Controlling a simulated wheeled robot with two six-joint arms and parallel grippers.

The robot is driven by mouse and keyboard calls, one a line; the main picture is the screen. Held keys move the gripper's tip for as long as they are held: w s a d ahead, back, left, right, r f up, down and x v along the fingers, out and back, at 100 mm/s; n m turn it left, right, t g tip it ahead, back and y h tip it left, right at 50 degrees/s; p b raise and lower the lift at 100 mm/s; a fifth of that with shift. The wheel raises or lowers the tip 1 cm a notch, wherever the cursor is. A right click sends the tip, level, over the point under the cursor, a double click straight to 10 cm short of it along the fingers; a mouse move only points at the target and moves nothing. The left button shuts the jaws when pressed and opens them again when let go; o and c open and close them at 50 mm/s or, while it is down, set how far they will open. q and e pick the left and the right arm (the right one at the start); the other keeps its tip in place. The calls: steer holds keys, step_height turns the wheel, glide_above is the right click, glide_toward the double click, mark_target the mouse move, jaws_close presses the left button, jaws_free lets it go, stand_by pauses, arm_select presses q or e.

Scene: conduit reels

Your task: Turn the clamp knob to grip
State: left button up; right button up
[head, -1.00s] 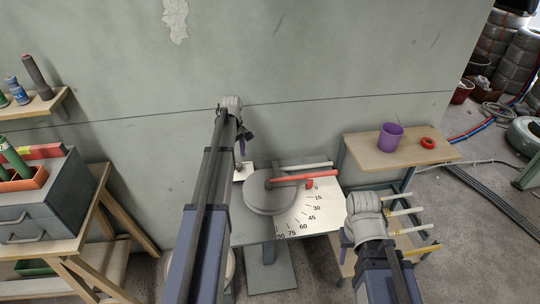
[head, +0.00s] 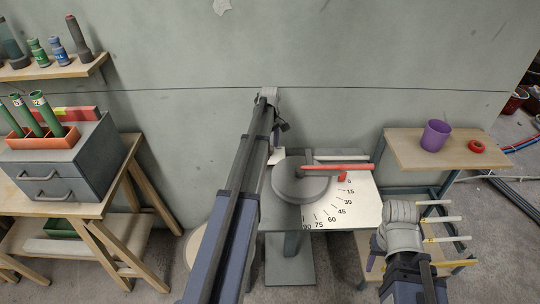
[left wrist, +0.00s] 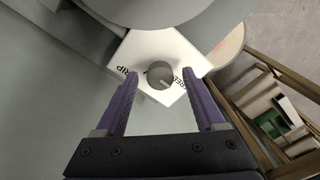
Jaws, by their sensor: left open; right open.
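The clamp knob (left wrist: 159,74) is a round grey knob with a light mark on its face, in the left wrist view. It sits on a white plate (left wrist: 150,48) lettered GRIP at left and FREE, partly covered, at right. My left gripper (left wrist: 161,80) is open, its purple fingers on either side of the knob with nothing between them but the view of it. Contact cannot be told. In the head view the knob is hidden behind my left arm, beside the bender's grey disc (head: 299,183). My right gripper (head: 371,262) is low at right, mostly hidden by its wrist.
The bender's red-handled lever (head: 340,168) lies over an angle scale (head: 345,198). A shelf (head: 410,158) at right bears a purple cup (head: 435,135) and red tape roll (head: 476,146). A grey drawer box (head: 60,170) stands on a bench at left.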

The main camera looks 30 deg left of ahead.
arm_select(q)
steer(key=shift+f+b, duration=0.45)
steer(key=shift+f, duration=0.45)
jaws_close()
